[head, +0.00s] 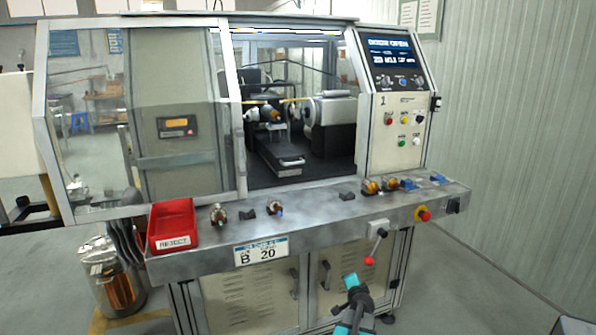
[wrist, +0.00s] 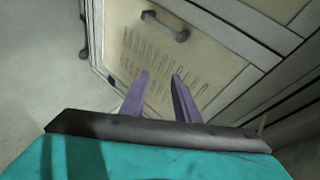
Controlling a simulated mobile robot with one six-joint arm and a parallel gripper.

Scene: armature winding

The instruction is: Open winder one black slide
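Winder one (head: 399,99) is a white-framed machine with a "1" on its control panel. Its front opening shows the dark interior between the left door panel and the control panel. A black slide (head: 277,152) lies low inside, with a pale handle (head: 291,161) on its front end. I cannot tell from this angle how far it is pulled out. My gripper (wrist: 160,73) shows two purple fingers standing apart with nothing between them. In the head view, my teal-and-black arm end is low in front of the cabinet, well below and to the right of the slide.
A grey ledge (head: 325,203) runs along the front, holding a red reject bin (head: 173,226), several armatures and small black holders. A red-knobbed lever (head: 375,246) and a red stop button (head: 424,215) are on its front. Cabinet doors (head: 340,268) stand below. Open floor lies at right.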

